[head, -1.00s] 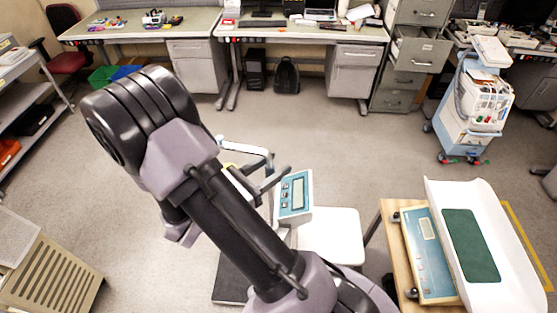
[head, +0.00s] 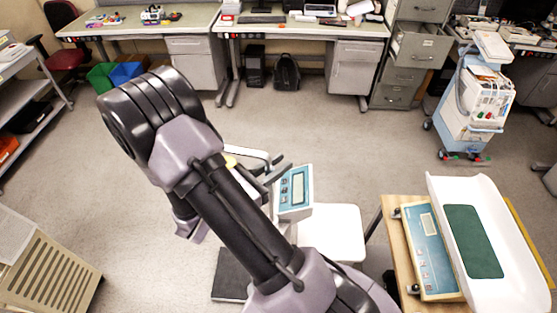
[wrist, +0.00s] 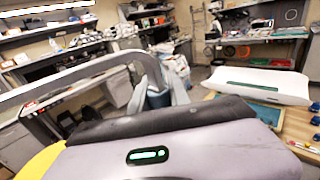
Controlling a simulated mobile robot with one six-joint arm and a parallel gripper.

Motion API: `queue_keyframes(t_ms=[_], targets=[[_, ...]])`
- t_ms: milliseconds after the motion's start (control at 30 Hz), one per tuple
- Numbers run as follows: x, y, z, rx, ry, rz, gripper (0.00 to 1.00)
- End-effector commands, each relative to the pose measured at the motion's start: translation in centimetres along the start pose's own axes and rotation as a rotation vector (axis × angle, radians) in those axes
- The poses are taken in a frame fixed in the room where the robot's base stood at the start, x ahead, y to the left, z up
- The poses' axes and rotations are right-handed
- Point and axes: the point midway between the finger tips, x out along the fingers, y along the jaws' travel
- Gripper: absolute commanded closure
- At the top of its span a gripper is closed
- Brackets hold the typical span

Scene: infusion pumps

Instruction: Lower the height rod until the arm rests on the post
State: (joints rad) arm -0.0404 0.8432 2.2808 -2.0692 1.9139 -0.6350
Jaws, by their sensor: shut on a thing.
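The height rod's pale arm (head: 250,153) shows in the head view just right of my forearm, above and left of the scale's blue display head (head: 294,188). My gripper (head: 274,172) is at this arm, with its dark fingers shut on it. In the wrist view the arm is a long light bar (wrist: 62,80) running from the left edge to my gripper (wrist: 160,85). My forearm hides most of the post, so I cannot tell the gap between arm and post. The scale's black platform (head: 231,274) is on the floor.
A white seat-like surface (head: 335,232) is right of the display head. A wooden table (head: 396,235) with a baby scale (head: 476,240) stands at the right. A beige slatted cabinet (head: 50,270) is at lower left. Open floor lies beyond, before the desks.

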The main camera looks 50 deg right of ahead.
Motion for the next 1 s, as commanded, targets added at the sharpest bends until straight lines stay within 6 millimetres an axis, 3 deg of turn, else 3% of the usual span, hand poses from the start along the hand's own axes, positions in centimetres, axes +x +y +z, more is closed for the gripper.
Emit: queue_keyframes(t_ms=[33, 200, 600, 633, 733, 1000], targets=[[0.0, 0.0, -2.1, -0.003, 0.000, 0.000, 1.00], [0.0, 0.0, -5.0, -0.001, 0.000, 0.000, 1.00], [0.0, 0.0, -5.5, -0.001, 0.000, 0.000, 1.00], [0.0, 0.0, -5.5, -0.001, 0.000, 0.000, 0.74], [0.0, 0.0, -5.5, 0.000, 0.000, 0.000, 0.56], [0.0, 0.0, -5.5, 0.000, 0.000, 0.000, 0.56]])
